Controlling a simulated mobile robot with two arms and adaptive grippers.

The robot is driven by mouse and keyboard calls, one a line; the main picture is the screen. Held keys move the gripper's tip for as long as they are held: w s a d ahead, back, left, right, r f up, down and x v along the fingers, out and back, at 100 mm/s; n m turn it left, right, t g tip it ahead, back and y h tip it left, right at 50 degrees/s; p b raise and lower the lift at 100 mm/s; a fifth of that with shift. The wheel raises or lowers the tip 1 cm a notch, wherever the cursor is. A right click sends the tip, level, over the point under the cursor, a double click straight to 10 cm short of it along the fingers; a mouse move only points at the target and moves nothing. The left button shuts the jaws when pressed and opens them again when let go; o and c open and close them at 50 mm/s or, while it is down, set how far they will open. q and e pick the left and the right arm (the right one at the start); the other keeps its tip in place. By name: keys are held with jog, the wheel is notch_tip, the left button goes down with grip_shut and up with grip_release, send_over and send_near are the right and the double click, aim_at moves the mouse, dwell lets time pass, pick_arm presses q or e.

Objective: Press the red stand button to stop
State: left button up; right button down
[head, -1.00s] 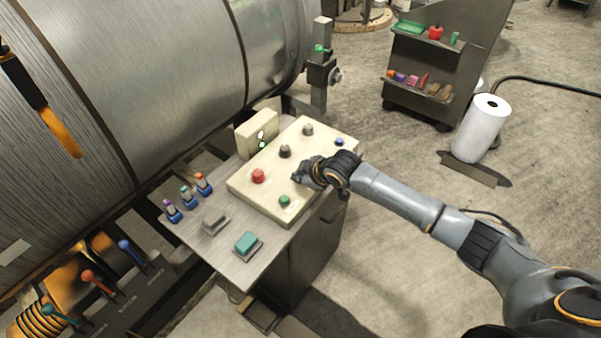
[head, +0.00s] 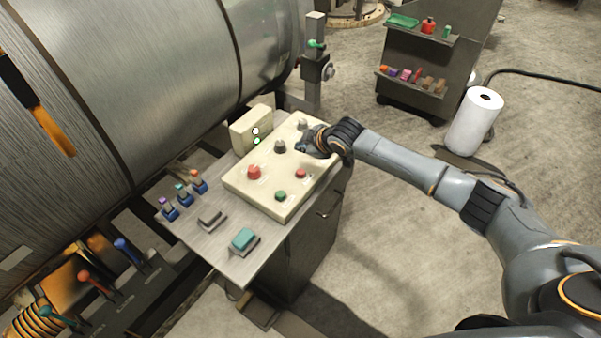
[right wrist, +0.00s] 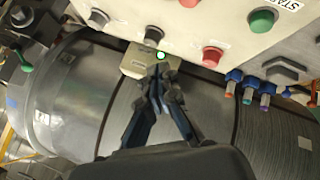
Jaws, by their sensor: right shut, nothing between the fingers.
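A cream control box (head: 240,182) sits on the metal stand top. It bears a large red button (head: 254,172), a smaller red button (head: 301,173), a green button (head: 281,195) and dark knobs. The right wrist view shows the large red button (right wrist: 212,57), the green button (right wrist: 262,20) and part of the smaller red one (right wrist: 188,3) at the top edge. Labels there are cut off. My right gripper (head: 303,148) is shut and empty over the box's right side, beyond the smaller red button. It appears apart from both red buttons. My left gripper is out of view.
A large metal drum (head: 180,70) lies behind the stand. Small levers (head: 168,208) and a teal pedal-like block (head: 243,239) are on the stand top. A dark cart (head: 425,100) and white roll (head: 472,120) stand right.

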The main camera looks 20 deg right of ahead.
aim_at(302, 173)
notch_tip(302, 173, down, 7)
jog(key=b, duration=0.5)
jog(key=shift+f+b, duration=0.1)
jog(key=shift+b, duration=0.2)
jog(key=shift+f, duration=0.3)
jog(key=shift+f, duration=0.1)
dwell(0.6)
jog(key=shift+f, duration=0.3)
jog(key=shift+f+b, duration=0.55)
jog(key=shift+b, duration=0.05)
dwell(0.6)
jog(key=shift+r+p, duration=0.95)
